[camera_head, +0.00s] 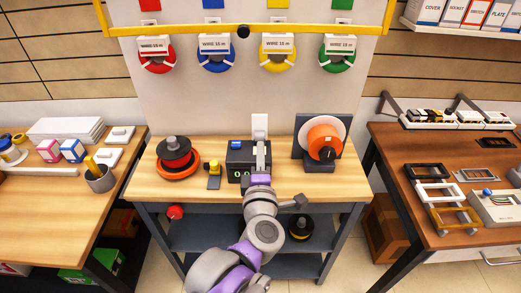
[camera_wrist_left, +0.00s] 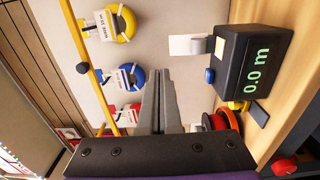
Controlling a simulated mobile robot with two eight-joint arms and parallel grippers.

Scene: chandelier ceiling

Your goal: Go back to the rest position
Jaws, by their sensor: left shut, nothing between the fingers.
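My left gripper (camera_head: 262,150) reaches over the middle workbench, in front of the right side of a black measuring box (camera_head: 236,160). Its grey fingers are shut together and empty, as the left wrist view shows (camera_wrist_left: 160,78). There the box (camera_wrist_left: 255,70) reads "0.0 m" and stands to the right of the fingers, apart from them. The purple and grey arm crosses the bench's front edge. My right gripper is not in view.
The workbench (camera_head: 215,194) holds a red spool (camera_head: 174,152) at left and an orange reel (camera_head: 324,140) at right. Wire coils hang under a yellow bar (camera_head: 200,32) behind. Side tables (camera_head: 40,195) flank the bench.

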